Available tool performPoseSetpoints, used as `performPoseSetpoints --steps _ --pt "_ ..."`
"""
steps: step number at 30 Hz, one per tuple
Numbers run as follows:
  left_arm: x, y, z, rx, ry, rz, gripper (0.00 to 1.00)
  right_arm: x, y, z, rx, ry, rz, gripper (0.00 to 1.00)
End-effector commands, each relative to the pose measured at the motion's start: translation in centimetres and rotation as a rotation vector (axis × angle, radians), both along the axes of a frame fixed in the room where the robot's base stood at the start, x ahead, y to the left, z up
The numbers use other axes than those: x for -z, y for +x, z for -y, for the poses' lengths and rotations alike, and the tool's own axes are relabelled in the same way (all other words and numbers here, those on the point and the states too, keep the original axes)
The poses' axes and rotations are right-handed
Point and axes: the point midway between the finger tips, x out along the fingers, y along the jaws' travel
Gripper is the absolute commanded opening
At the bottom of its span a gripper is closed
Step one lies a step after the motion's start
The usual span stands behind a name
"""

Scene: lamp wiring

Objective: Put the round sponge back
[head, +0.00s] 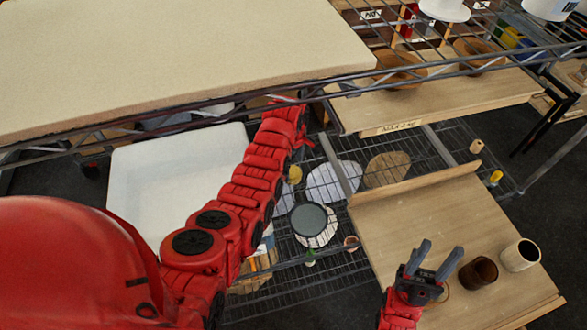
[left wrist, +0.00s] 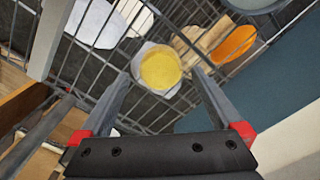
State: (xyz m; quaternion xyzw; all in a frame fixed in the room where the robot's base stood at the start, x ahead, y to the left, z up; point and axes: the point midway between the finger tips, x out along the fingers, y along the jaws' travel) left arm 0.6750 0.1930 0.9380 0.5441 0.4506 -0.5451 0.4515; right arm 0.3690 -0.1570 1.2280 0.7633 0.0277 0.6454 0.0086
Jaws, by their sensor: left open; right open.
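A round yellow piece that looks like the sponge (left wrist: 160,69) shows in the left wrist view, surrounded by a white rim, at the wire shelf. I cannot tell whether it sits in or on the white thing. A small yellow patch (head: 295,174), perhaps the same piece, shows beside my left arm in the head view. My left gripper (left wrist: 161,78) is open and empty, its fingers either side of the yellow piece in the picture; the gap in depth is unclear. My right gripper (head: 439,254) is open and empty above the wooden board at the lower right.
A wire rack (head: 330,262) holds a dark round-topped item (head: 308,219), pale discs and a white tub (head: 165,165). An orange round thing (left wrist: 233,43) lies near the yellow piece. A brown cup (head: 478,272) and white cup (head: 520,256) stand by my right gripper. A thick slab (head: 190,50) overhangs above.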

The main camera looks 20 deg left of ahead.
Motion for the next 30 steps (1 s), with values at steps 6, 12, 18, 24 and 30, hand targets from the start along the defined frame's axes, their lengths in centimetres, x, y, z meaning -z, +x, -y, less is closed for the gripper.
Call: performPoseSetpoints --steps 6,12,18,24,30 --pt "-5.1 0.0 0.1 0.001 0.0 0.001 1.0 -1.5 0.0 0.0 0.0 0.0 -0.001 0.5" --pt "-7.5 0.0 0.0 0.001 0.0 0.001 1.0 -1.6 0.0 0.0 0.0 0.0 0.0 0.5" --pt "-7.8 0.0 0.0 0.001 0.0 0.0 1.0 -1.6 0.0 0.0 0.0 0.0 0.0 0.5" --pt "-7.8 0.0 0.0 0.0 0.0 -0.001 1.0 -1.6 0.0 0.0 0.0 0.0 0.0 0.5" --pt "-7.8 0.0 0.0 0.0 0.0 -0.001 1.0 -1.6 0.0 0.0 0.0 0.0 0.0 0.5"
